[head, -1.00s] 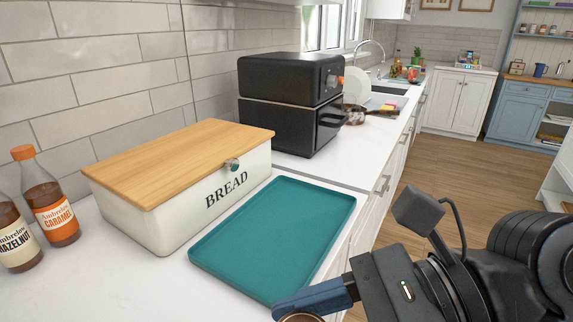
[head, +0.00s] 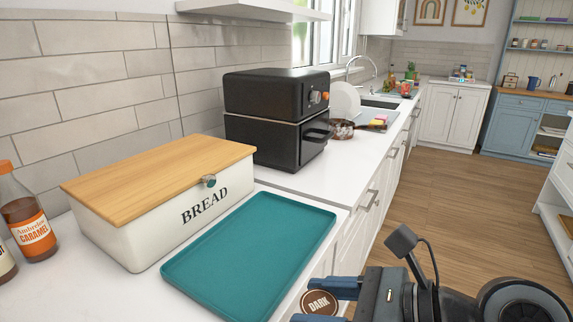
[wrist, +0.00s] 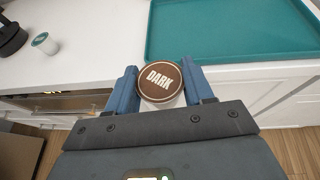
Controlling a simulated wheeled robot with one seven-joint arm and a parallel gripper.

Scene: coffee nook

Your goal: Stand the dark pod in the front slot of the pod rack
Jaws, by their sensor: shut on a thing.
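The dark pod has a round brown lid lettered DARK (head: 319,302). My gripper (wrist: 160,84) is shut on it, with one blue finger on each side of the pod in the wrist view. In the head view the pod and my gripper are at the bottom edge, right of the teal tray and by the counter's front edge. The lid faces the cameras, and the pod's pale side shows just below it in the wrist view. The pod rack is not in either view.
The teal tray (head: 252,253) lies empty on the counter before the bread box (head: 165,210). A black oven (head: 277,118) stands behind. A caramel bottle (head: 28,220) is at the left. Another pod (wrist: 44,43) sits on the counter at the wrist view's upper left.

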